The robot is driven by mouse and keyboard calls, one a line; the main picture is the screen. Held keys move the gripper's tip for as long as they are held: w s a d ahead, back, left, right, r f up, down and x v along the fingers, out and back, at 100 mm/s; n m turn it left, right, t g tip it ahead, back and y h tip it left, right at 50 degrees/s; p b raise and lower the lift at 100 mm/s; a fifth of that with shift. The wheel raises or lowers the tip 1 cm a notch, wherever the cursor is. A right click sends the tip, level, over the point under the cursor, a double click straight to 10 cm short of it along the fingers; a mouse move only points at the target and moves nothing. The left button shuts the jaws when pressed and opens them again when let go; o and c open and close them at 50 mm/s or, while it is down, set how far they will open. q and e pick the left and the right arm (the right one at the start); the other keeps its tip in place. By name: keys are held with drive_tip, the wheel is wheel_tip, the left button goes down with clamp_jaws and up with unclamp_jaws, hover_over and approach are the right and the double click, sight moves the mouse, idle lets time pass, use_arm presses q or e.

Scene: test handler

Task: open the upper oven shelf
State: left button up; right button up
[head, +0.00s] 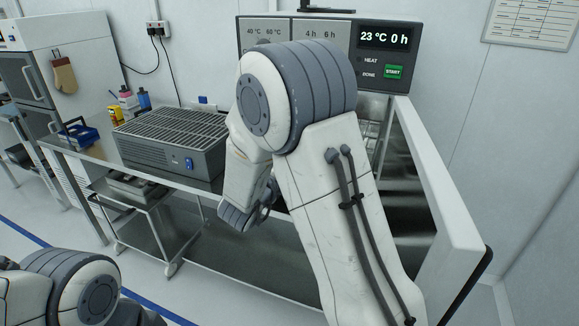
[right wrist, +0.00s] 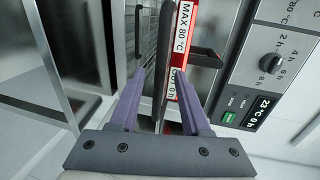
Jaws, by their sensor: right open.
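The oven stands behind my right arm in the head view, its control panel (head: 388,50) showing above and to the right of the arm. My arm hides most of its front and shelves. In the right wrist view, the picture is turned sideways, with the oven panel (right wrist: 268,75) at the right. My right gripper (right wrist: 161,85) is open in front of the shelf fronts. A long dark bar (right wrist: 166,50), seemingly a shelf handle, runs between its two fingers. I cannot tell whether they touch it. A red strip (right wrist: 183,50) marked "MAX 80 °C" lies beside it. My left gripper is not in view.
The oven's door (head: 437,185) stands open at the right. A bench (head: 85,150) at the left carries a grilled grey device (head: 170,135), a blue tray (head: 80,135) and bottles. A steel cart (head: 165,235) is below. Another dark handle (right wrist: 205,55) shows in the right wrist view.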

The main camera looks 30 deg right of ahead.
drive_tip(key=b+v, duration=0.1)
drive_tip(key=v, duration=0.6)
drive_tip(key=shift+s+a, duration=0.25)
drive_tip(key=shift+s, duration=0.05)
drive_tip(key=shift+r, duration=0.1)
